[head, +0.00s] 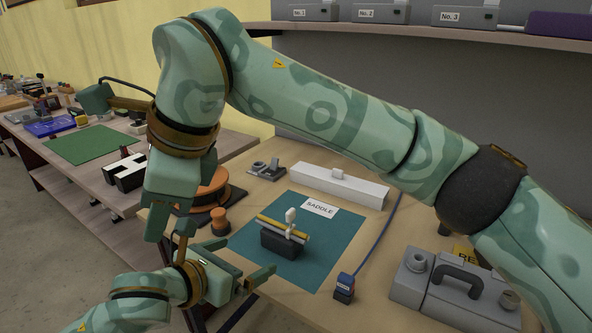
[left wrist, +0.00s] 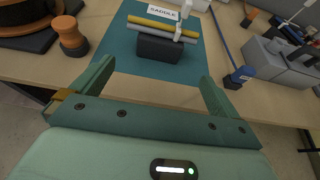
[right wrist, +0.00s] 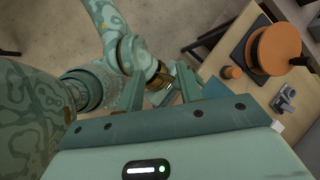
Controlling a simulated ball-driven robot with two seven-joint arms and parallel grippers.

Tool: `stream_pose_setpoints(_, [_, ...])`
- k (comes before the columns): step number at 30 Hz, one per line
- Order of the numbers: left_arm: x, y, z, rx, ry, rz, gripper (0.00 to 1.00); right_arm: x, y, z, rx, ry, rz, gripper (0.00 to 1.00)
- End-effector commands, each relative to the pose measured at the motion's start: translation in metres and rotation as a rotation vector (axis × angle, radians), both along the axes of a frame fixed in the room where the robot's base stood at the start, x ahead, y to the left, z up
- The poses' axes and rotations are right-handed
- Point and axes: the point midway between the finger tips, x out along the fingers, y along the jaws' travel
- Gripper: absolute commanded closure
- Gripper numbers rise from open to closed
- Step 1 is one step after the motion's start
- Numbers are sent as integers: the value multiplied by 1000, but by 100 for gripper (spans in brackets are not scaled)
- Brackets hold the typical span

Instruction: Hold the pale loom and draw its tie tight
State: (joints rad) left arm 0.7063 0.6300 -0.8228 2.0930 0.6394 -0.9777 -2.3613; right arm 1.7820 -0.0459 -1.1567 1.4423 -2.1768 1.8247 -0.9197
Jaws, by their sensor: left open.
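A dark saddle block (head: 282,245) stands on the teal mat. A yellow rod-like loom (head: 272,224) and a pale grey one (left wrist: 148,36) lie side by side across it. A white tie (head: 290,216) sits on them right of the middle, its end standing up. It also shows in the left wrist view (left wrist: 182,22). My left gripper (head: 256,258) is open and empty, short of the mat's near edge, facing the block. My right gripper (head: 168,246) points down left of the table; its jaws (right wrist: 160,85) stand apart, with part of my left arm showing between them.
A SADDLE card (head: 320,207) lies on the teal mat (head: 330,245). An orange spool (head: 215,195) and knob (head: 220,222) stand left. A blue-topped connector (head: 345,287) on a cord and a grey case (head: 455,290) stand right. A white channel (head: 338,185) lies behind.

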Motion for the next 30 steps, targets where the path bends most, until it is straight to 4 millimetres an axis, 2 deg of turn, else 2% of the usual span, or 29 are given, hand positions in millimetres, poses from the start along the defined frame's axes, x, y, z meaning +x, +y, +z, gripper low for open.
stream_pose_setpoints(1, [0, 0, 0, 0, 0, 0, 0, 6, -16, 8, -68, 79, -144, 64])
stream_pose_setpoints(2, [0, 0, 0, 0, 0, 0, 0, 12, -27, 8, -93, 122, -218, 64])
stream_pose_setpoints(3, [0, 0, 0, 0, 0, 0, 0, 30, -39, 1, -82, 130, -254, 64])
stream_pose_setpoints(9, [0, 0, 0, 0, 0, 0, 0, 103, -109, -21, -69, 172, -471, 64])
stream_pose_setpoints(12, [0, 0, 0, 0, 0, 0, 0, 131, -145, -32, -66, 190, -570, 64])
stream_pose_setpoints(16, [0, 0, 0, 0, 0, 0, 0, 155, -182, -44, -65, 206, -665, 64])
stream_pose_setpoints(19, [0, 0, 0, 0, 0, 0, 0, 164, -198, -48, -65, 211, -702, 64])
stream_pose_setpoints(23, [6, -5, -3, -3, 1, 1, 0, 167, -204, -50, -65, 214, -717, 64])
stream_pose_setpoints(30, [40, -30, -20, -5, 2, 1, 0, 167, -204, -50, -65, 213, -716, 64])
